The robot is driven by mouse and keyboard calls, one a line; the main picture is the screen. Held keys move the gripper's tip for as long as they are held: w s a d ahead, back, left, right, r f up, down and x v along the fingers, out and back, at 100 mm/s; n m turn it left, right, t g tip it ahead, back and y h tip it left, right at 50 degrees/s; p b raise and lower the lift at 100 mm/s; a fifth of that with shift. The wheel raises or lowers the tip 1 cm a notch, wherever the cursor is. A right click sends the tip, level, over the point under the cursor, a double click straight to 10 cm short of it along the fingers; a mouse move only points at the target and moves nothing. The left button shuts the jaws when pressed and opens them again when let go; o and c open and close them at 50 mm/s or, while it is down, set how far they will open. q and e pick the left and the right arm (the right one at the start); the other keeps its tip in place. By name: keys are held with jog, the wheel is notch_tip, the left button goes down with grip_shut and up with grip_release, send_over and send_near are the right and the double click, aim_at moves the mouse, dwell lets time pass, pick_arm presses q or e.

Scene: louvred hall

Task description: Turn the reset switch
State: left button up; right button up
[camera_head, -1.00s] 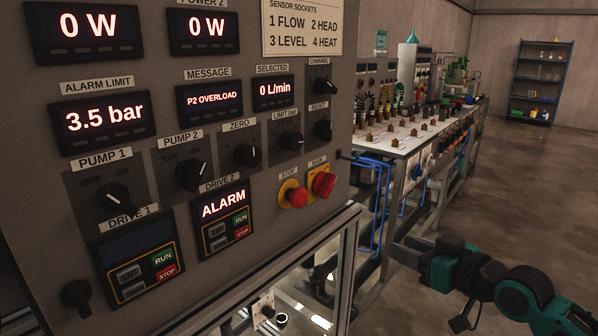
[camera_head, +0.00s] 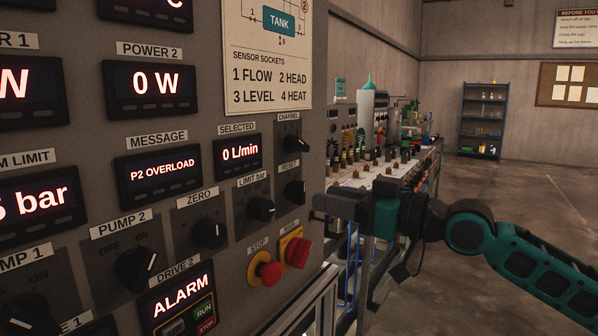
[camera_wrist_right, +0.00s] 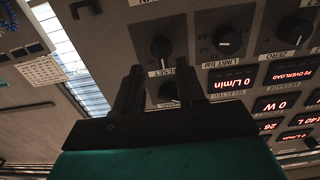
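The reset switch (camera_head: 294,192) is a black round knob under the RESET label, near the right edge of the grey control panel (camera_head: 222,80). My right gripper (camera_head: 320,205) is just right of it in the head view, level with the knob and pointing at the panel edge. In the wrist view, the panel appears upside down. The reset knob (camera_wrist_right: 161,47) shows beyond and between the two spread fingertips of the right gripper (camera_wrist_right: 159,66). The fingers are apart with nothing between them, and contact with the knob is not seen. My left gripper is out of view.
The CHANNEL knob (camera_head: 289,143) is just above, the LIMIT bar knob (camera_head: 260,208) to the left. The red main switch (camera_head: 297,252) and red stop button (camera_head: 267,270) are below. A bench (camera_head: 350,180) stands behind my right arm. Open floor lies right.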

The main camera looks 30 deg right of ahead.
aim_at(304, 193)
jog(key=p+x, duration=0.4)
jog(key=shift+w+a+r, duration=0.25)
jog(key=shift+w, duration=0.05)
jog(key=shift+f, duration=0.3)
jog(key=shift+w+a+r, duration=0.1)
jog(key=shift+w, duration=0.05)
jog(key=shift+w+a, duration=0.15)
jog(key=shift+w, duration=0.1)
jog(key=shift+s, duration=0.1)
grip_shut()
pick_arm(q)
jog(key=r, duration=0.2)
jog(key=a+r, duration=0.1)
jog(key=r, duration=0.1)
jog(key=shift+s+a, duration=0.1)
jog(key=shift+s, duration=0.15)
